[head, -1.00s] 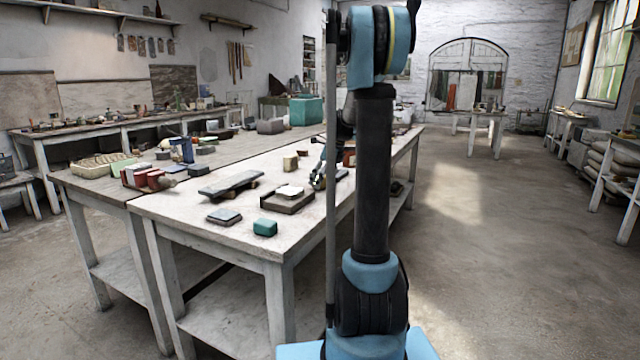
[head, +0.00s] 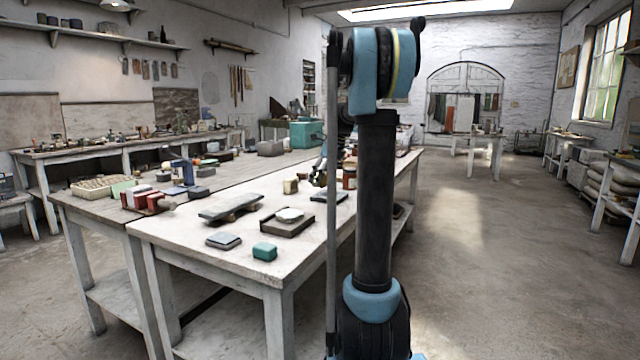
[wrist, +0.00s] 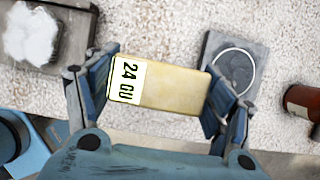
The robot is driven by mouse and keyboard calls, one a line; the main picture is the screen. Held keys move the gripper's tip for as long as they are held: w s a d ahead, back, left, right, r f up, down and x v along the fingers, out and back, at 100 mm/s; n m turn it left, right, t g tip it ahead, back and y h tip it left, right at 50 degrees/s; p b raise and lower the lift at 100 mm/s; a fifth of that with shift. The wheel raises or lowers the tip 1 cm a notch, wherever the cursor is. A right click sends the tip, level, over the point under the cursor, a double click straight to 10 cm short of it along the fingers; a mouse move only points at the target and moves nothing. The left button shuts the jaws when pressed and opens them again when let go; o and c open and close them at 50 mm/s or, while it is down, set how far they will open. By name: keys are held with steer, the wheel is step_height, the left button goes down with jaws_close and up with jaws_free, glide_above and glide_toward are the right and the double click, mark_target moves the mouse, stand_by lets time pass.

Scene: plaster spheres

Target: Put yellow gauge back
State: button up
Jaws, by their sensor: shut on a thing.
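The yellow gauge (wrist: 168,84) is a yellow block with a white end label reading "24 GU" in the wrist view. My gripper (wrist: 160,92) is shut on it, one blue finger at each end. The gauge appears above the speckled tabletop. A dark square plate (wrist: 231,62) with a pale ring on it lies just beyond the right finger, partly covered by it. In the head view my gripper (head: 319,176) is over the table's right side, partly hidden by my arm.
A dark block with a white lump (wrist: 32,38) lies to the left, and a brown bottle (wrist: 302,102) to the right.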

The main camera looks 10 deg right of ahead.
steer(key=o, duration=0.7)
steer(key=c, duration=0.4)
steer(key=shift+o, duration=0.2)
steer(key=shift+s+r, duration=0.1)
